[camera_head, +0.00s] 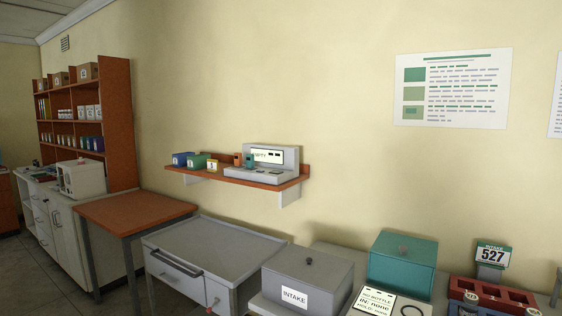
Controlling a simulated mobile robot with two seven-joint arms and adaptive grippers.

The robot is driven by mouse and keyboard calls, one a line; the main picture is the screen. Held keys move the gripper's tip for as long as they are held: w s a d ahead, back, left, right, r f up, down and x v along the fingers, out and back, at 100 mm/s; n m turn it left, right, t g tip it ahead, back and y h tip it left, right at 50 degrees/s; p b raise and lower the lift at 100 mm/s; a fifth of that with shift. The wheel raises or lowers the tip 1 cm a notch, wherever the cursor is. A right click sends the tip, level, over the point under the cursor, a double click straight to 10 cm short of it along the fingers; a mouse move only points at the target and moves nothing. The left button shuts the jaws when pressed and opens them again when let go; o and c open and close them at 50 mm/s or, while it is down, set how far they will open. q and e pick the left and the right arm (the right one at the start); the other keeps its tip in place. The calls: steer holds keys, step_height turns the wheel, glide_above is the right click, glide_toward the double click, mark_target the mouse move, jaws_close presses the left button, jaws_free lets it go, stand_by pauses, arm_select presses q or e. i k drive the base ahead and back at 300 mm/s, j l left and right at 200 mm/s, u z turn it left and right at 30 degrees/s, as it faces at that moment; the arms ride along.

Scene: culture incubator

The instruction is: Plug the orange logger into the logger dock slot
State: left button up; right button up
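A grey dock with a lit display (285,156) stands on the right part of an orange-brown wall shelf (232,180). The display text seems to read "EMPTY", but it is small. A small orange block (238,159), which looks like the orange logger, is at the dock's left end. A teal block (249,160) is right beside it. I cannot tell whether either block sits in a slot or just stands there. Neither of my grippers is in view.
Below is a grey cart (215,245) with a bare top. A grey intake box (307,272), teal box (403,262) and red rack (495,293) stand lower right.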

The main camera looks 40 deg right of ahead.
mark_target(238, 156)
steer(key=z, duration=1.15)
